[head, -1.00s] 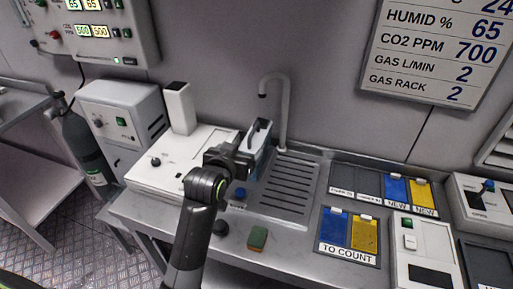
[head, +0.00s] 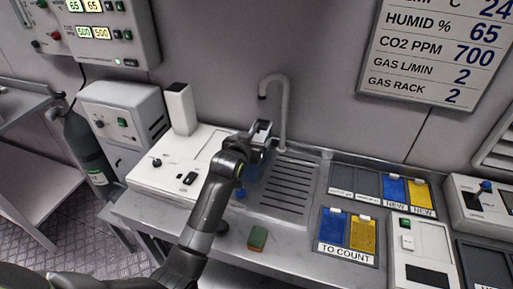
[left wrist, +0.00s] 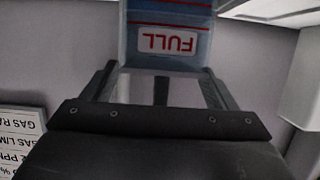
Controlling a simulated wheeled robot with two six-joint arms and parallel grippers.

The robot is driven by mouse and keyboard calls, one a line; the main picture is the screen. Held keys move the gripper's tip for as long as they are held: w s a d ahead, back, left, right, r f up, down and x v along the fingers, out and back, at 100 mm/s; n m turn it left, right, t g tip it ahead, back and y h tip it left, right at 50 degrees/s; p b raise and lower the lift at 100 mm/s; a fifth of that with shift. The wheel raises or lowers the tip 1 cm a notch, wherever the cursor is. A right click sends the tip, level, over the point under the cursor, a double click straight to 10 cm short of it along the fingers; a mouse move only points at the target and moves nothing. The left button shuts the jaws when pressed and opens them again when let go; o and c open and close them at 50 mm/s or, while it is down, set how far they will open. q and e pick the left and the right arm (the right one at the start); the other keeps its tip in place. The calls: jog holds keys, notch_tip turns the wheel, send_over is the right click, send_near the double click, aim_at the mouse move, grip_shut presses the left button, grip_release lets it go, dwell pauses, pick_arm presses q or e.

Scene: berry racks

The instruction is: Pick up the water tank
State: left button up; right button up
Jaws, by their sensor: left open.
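The water tank is a translucent blue box. It shows in the left wrist view (left wrist: 168,14) at the top, with an upside-down label reading FULL in red. In the head view its blue side (head: 256,170) shows partly behind my arm, at the sink below the tap. My left gripper (head: 264,132) is open at the tank's top. In the left wrist view its two fingers (left wrist: 160,82) stand apart, toward the tank's lower edge in the picture. A dark upright bar shows between them; I cannot tell what it is. My right gripper is not in view.
The tap (head: 284,110) rises just behind and right of the gripper. A ribbed drainboard (head: 286,190) lies to the right. A white device (head: 165,172) stands left, and a green-brown sponge (head: 257,238) lies in front. Blue and yellow trays (head: 362,234) are farther right.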

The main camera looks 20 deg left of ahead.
pick_arm(q)
jog(key=shift+x, duration=1.2)
grip_shut()
jog(key=shift+r, duration=0.15)
